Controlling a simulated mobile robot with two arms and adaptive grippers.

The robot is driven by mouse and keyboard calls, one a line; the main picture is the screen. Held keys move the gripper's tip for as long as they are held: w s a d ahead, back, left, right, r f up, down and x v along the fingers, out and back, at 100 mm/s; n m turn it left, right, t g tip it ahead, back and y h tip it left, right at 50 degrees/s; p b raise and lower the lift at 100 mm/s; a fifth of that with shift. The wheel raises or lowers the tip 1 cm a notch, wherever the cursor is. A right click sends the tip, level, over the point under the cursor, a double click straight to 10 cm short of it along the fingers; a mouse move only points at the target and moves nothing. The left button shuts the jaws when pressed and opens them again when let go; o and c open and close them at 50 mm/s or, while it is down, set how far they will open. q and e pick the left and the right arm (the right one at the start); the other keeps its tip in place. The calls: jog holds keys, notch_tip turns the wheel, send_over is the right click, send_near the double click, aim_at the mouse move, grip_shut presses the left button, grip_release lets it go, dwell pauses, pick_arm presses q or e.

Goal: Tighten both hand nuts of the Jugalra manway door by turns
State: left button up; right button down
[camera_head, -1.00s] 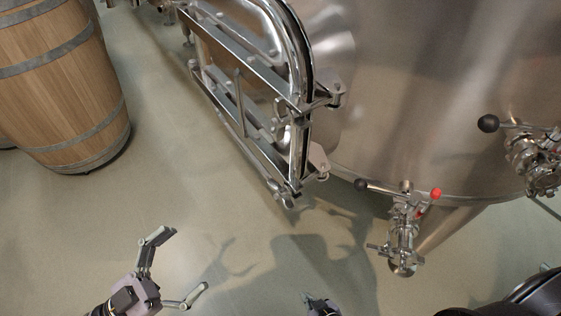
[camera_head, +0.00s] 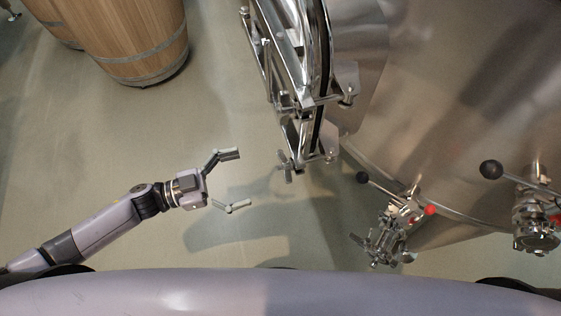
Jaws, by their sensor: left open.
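The manway door (camera_head: 286,45) is a steel frame with crossbars on the side of the large vat (camera_head: 440,90), at the top middle of the head view. At its lower end a winged hand nut (camera_head: 286,168) shows. The other hand nut I cannot make out for certain. My left gripper (camera_head: 236,181) is open and empty, its fingers pointing right toward the lower end of the door. It is apart from the nut, to its left and slightly lower in the picture. My right gripper is not in view.
A valve (camera_head: 388,238) with a black-knobbed lever juts from the vat at lower right, and a second valve (camera_head: 537,225) is at the right edge. Wooden barrels (camera_head: 135,40) stand at upper left. Bare floor lies between barrels and door.

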aim_at(286, 166)
pick_arm(q)
jog(key=p+x, duration=0.1)
jog(key=x, duration=0.8)
jog(key=shift+d, duration=0.3)
jog(key=shift+c, duration=0.2)
jog(key=c, duration=1.1)
jog(key=shift+m, duration=0.3)
jog(key=shift+f+m+b, duration=0.1)
jog(key=shift+m+b, duration=0.5)
jog(key=shift+m, duration=2.8)
